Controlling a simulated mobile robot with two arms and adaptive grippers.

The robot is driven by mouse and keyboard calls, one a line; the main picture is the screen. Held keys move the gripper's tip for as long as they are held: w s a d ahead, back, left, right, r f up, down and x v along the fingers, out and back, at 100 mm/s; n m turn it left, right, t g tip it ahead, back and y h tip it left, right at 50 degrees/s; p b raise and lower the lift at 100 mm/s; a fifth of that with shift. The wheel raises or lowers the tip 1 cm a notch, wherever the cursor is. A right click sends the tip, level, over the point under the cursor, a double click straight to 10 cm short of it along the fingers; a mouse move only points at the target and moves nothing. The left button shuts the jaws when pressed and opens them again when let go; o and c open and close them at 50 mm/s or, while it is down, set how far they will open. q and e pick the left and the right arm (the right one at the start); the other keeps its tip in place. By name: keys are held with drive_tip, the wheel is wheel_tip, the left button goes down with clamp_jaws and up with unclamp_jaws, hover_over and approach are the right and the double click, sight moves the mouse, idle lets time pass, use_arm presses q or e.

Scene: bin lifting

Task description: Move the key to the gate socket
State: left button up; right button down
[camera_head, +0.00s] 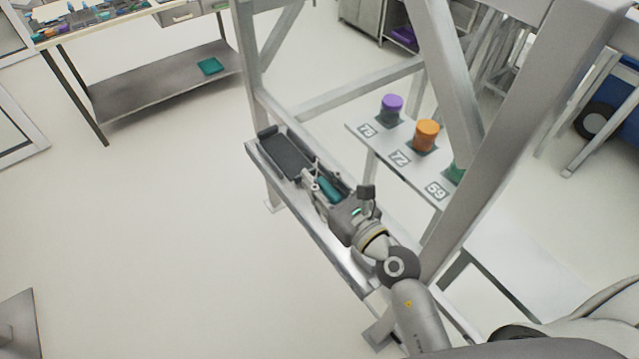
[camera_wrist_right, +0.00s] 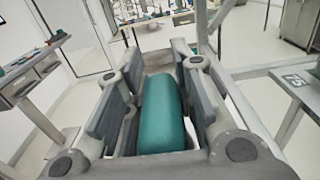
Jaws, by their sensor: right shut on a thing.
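A teal rounded piece, which I take to be the key (camera_head: 327,188), sits between the fingers of my right gripper (camera_head: 318,182). It also shows in the right wrist view (camera_wrist_right: 161,112), with the finger pads on both sides of it. My right gripper is shut on it above a narrow metal shelf (camera_head: 318,228) on the frame. A dark tray (camera_head: 284,156) lies on that shelf, just beyond the fingertips. I cannot tell which fixture is the gate socket. My left gripper is not in view.
A numbered plate (camera_head: 402,162) stands right of the gripper, bearing a purple-topped piece (camera_head: 391,105), an orange one (camera_head: 426,134) and a partly hidden green one (camera_head: 456,172). Grey frame posts (camera_head: 520,130) rise close to my right arm. Open floor (camera_head: 170,230) lies left.

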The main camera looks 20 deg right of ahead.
drive_tip(key=shift+r, duration=1.55)
